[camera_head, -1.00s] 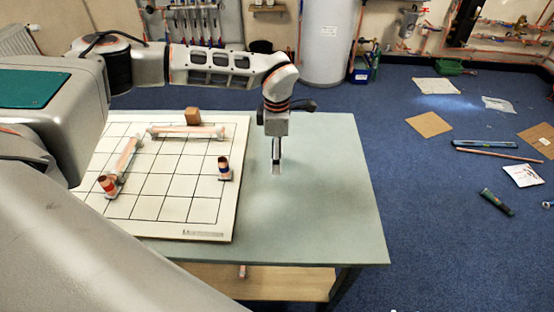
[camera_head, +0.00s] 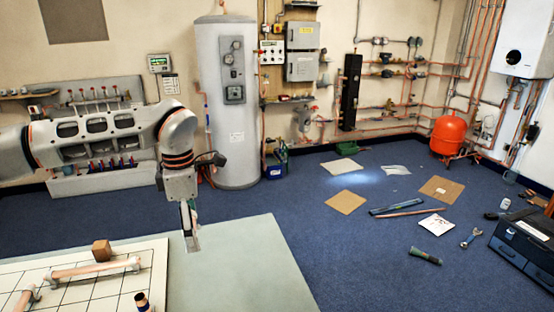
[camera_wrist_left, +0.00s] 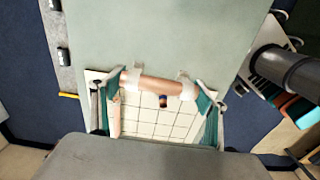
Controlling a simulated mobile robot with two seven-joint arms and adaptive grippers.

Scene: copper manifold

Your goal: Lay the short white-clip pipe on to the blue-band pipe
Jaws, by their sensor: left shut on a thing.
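My left gripper (camera_head: 192,243) hangs above the bare table right of the board. In the left wrist view its teal fingers (camera_wrist_left: 160,92) are shut on a short copper pipe with white clips (camera_wrist_left: 153,85), held crosswise. The head view hardly shows this pipe. The held pipe and the stub look apart. My right gripper is not in view.
The white gridded board (camera_head: 155,262) lies on the pale green table (camera_head: 240,265). Another pipe (camera_head: 26,299) is at lower left. The table right of the board is clear.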

